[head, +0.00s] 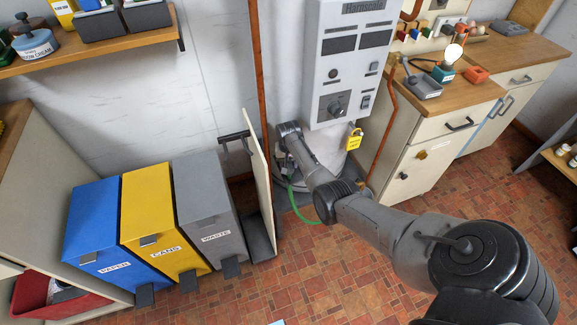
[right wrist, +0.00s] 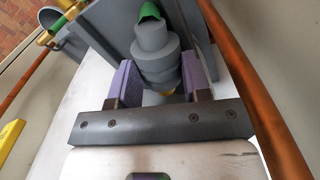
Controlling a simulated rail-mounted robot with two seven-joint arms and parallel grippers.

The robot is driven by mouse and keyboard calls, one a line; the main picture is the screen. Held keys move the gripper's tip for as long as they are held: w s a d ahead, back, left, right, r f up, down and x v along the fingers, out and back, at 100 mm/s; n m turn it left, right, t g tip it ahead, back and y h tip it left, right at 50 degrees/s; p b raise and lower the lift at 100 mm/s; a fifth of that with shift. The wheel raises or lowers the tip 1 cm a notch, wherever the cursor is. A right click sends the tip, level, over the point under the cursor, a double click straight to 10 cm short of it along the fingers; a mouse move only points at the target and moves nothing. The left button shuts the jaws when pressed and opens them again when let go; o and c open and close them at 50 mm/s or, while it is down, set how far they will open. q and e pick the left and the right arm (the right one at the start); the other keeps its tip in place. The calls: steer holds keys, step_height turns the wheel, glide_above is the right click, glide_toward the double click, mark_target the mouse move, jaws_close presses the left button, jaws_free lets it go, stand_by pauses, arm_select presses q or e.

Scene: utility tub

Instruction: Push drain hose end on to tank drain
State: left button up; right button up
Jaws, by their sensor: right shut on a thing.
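My right gripper (right wrist: 158,78) is shut, with its purple pads on either side of a grey stepped hose end (right wrist: 155,55). A bit of green hose (right wrist: 149,10) shows at its top in the right wrist view. A small brass-coloured part shows just beside the hose end, partly hidden. In the head view, my right arm reaches to the foot of the white tank (head: 328,145), and a green hose (head: 300,206) loops down beside it. My wrist hides the hose end and tank drain there, so I cannot tell whether they touch. My left gripper is not in view.
A grey control unit (head: 346,60) stands above the tank. An upright board (head: 262,180) and copper pipe (head: 260,75) are close on the left, beside the blue, yellow and grey bins (head: 203,200). A cabinet (head: 430,150) stands on the right. The tiled floor in front is clear.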

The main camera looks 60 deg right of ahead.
steer(key=shift+c, duration=1)
